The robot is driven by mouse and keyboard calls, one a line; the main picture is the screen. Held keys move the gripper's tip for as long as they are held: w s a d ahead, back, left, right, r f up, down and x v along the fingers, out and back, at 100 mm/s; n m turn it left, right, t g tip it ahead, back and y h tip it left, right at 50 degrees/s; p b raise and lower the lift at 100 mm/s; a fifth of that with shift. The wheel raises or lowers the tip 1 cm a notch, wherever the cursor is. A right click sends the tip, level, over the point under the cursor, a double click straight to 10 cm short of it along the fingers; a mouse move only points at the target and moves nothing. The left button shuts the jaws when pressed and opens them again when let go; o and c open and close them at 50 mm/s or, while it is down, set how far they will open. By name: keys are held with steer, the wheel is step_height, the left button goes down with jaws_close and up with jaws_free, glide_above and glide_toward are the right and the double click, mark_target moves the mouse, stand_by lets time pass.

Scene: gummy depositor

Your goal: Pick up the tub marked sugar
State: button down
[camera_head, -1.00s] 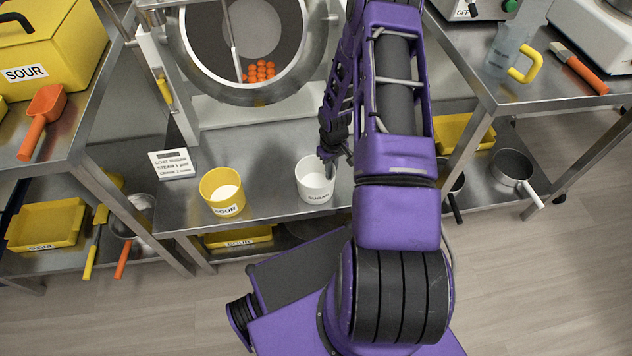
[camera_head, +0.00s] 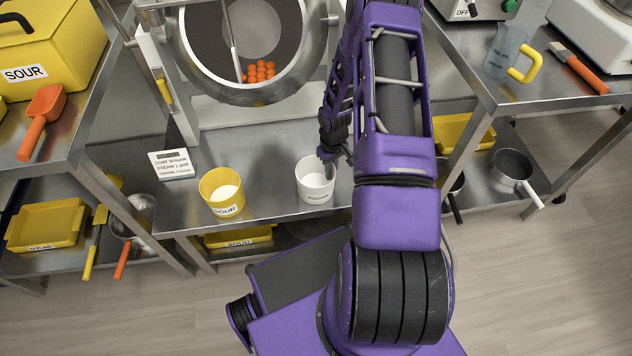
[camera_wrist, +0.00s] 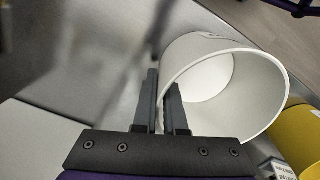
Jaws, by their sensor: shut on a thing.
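The white tub marked sugar (camera_head: 316,189) is upright at the front of the middle steel table, with white contents inside. My gripper (camera_head: 329,160) is at the tub's right rear rim in the head view, partly hidden by my arm. In the wrist view, the two dark fingers (camera_wrist: 163,84) straddle the near wall of the white tub (camera_wrist: 245,92), one inside and one outside. They are shut on that wall. I cannot tell any gap between the tub and the table.
A yellow tub marked sour (camera_head: 222,193) stands left of the white tub; its side also shows in the wrist view (camera_wrist: 297,135). Behind is a round drum (camera_head: 255,92) with orange pieces. Side tables flank both sides.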

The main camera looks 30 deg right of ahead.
steer(key=shift+s, duration=0.1)
step_height(320, 180, up, 10)
steer(key=shift+p, duration=0.9)
stand_by(1.3)
